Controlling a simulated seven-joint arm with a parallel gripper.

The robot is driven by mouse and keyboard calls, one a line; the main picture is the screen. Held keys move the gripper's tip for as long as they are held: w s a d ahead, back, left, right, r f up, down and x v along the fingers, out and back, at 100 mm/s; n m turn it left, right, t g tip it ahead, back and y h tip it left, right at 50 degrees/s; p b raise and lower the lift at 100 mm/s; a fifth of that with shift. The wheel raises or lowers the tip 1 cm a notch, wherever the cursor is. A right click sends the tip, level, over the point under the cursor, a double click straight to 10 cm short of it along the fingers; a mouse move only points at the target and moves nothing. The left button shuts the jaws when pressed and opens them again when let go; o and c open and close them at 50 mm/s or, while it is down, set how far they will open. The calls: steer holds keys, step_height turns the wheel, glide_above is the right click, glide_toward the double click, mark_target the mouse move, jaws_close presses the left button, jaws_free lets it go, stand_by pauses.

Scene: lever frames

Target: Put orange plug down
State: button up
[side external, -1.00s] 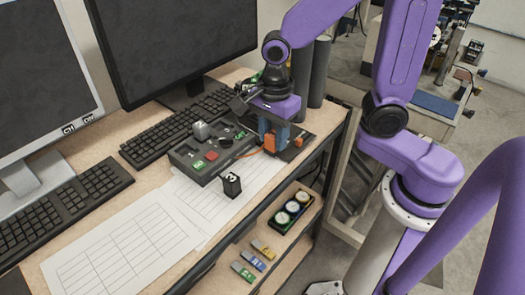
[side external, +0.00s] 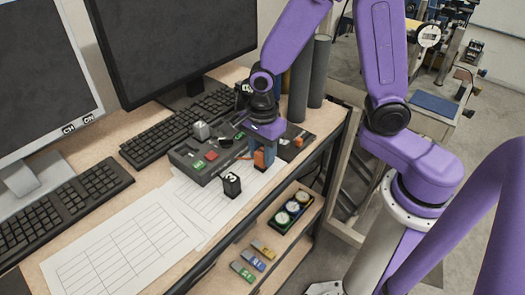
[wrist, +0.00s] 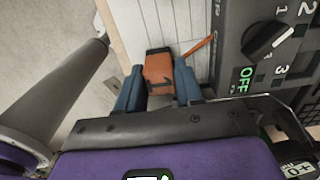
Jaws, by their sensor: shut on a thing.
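The orange plug (wrist: 158,66) sits between the two blue fingers of my gripper (wrist: 158,82) in the wrist view. My gripper is shut on it. In the side view my gripper (side external: 264,158) points down over the right end of the paper sheets, in front of the control box, and the plug (side external: 259,159) shows between the fingers. An orange cord (wrist: 197,46) runs from the plug toward the control box. I cannot tell whether the plug touches the paper.
The control box (side external: 185,159) with knob and buttons stands just behind my gripper. A black block marked 3 (side external: 231,185) stands to the left on the paper (side external: 200,205). A dark panel (side external: 297,137) lies to the right. A lower shelf (side external: 285,243) holds a tray of round pieces.

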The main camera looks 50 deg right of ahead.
mark_target(262, 151)
steer(key=shift+f, duration=0.1)
steer(key=o, duration=1)
step_height(262, 151, up, 12)
steer(key=shift+s+d+f+n, duration=0.35)
steer(key=shift+s+d+n, duration=0.6)
steer(key=shift+s+n, duration=3.1)
steer(key=shift+s+d+f+n, duration=0.4)
steer(key=shift+s+d+n, duration=1)
steer(key=shift+n, duration=4.75)
steer(key=shift+s+d+f+n, duration=0.45)
steer(key=shift+s+n, duration=2.95)
steer(key=shift+n, duration=1.7)
steer(key=shift+r, duration=0.1)
